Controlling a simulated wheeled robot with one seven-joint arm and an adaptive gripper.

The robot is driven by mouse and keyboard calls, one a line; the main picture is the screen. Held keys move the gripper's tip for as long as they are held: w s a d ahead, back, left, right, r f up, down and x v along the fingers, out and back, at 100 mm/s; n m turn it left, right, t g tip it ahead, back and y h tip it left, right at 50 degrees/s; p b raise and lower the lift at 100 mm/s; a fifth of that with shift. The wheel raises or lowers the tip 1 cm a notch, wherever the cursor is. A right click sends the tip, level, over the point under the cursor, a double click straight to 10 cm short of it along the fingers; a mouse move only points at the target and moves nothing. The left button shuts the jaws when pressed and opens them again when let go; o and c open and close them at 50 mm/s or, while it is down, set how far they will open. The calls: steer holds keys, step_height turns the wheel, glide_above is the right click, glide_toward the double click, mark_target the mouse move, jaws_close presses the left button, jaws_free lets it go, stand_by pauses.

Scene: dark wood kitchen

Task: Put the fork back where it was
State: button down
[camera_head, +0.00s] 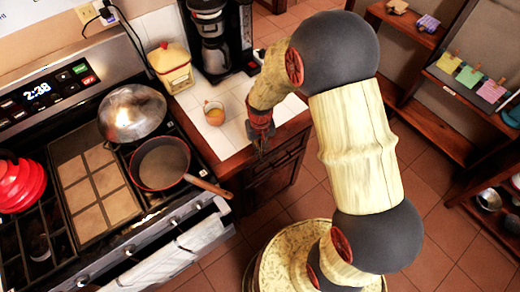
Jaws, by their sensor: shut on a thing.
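My gripper (261,147) hangs fingers down at the right edge of the white tiled counter (243,112), near its front corner, above the dark wood cabinet. It is small and dark in the view. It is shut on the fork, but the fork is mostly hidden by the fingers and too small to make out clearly. No other fork shows on the counter or stove.
Shelves stand right.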

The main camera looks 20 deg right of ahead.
steer(key=c, duration=2)
jaws_free()
steer(key=s+r+t+p, duration=0.1)
steer(key=s+r, duration=0.2)
steer(key=r, duration=1.1)
steer(key=s+r+t+p, duration=0.15)
steer(key=s+r, duration=0.25)
steer(key=r, duration=1)
steer(key=s+d+r+t, duration=0.1)
steer(key=s+r+t, duration=0.2)
steer(key=s+r, duration=0.4)
steer(key=s, duration=0.5)
steer(key=shift+d+r+n, duration=0.3)
steer(key=shift+n, duration=0.1)
step_height(320, 180, down, 5)
steer(key=b, duration=0.5)
steer(key=shift+f+b, duration=0.1)
steer(key=shift+b, duration=0.2)
